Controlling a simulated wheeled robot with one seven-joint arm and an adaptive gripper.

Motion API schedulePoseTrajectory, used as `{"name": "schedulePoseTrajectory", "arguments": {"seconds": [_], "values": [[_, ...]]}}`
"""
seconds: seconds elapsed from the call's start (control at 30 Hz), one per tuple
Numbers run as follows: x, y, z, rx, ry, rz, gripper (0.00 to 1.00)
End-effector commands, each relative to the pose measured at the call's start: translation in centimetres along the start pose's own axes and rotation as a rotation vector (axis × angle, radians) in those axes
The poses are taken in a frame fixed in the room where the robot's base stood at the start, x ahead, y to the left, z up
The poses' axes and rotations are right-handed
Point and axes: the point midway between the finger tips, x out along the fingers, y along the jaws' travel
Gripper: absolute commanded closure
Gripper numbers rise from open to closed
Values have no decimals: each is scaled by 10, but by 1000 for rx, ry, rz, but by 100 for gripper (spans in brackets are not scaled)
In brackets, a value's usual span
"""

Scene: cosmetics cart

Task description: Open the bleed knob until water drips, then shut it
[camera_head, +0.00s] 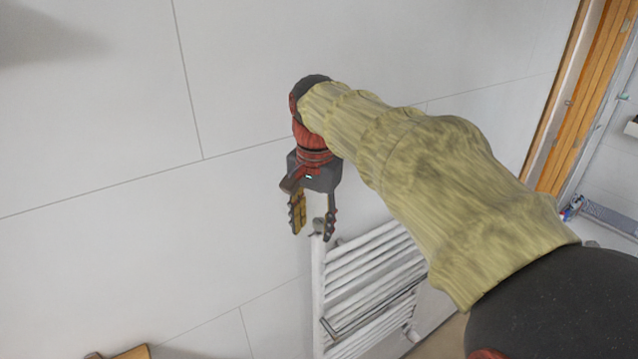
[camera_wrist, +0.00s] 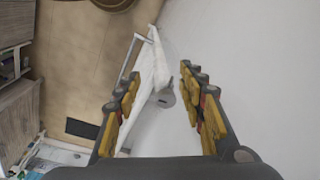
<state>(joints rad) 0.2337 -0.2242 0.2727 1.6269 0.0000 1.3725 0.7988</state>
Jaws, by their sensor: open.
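A white ladder-style towel radiator (camera_head: 318,285) is fixed to the wall in the head view, below my gripper. My gripper (camera_head: 312,233) points down with its two fingers apart and empty, close above the radiator's upper left corner. In the wrist view I look down past my open gripper (camera_wrist: 159,76) on the white radiator (camera_wrist: 150,68). A small grey round part (camera_wrist: 166,97), which looks like the bleed knob, shows between the fingers, apart from both. In the head view the knob cannot be clearly told from the fingertips. No water drops are visible.
The pale tiled wall (camera_head: 230,190) is close behind my gripper. A wooden door frame (camera_head: 575,100) stands at the right. A wooden edge (camera_head: 130,352) shows at the bottom left. In the wrist view, shelving (camera_wrist: 15,100) stands at the left, with brown floor (camera_wrist: 85,70) between.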

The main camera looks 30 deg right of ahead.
Motion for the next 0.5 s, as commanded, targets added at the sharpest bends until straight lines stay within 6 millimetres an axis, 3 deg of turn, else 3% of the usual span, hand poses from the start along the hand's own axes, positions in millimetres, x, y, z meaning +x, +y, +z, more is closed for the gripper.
{"name": "schedulePoseTrajectory", "arguments": {"seconds": [0.03, 0.2, 0.33, 0.5], "values": [[-22, -5, -12, 43, -12, 14, 60], [-48, -12, -38, 167, -41, 52, 60], [-58, -15, -48, 219, -52, 67, 60], [-55, -15, -52, 244, -59, 77, 60]]}}
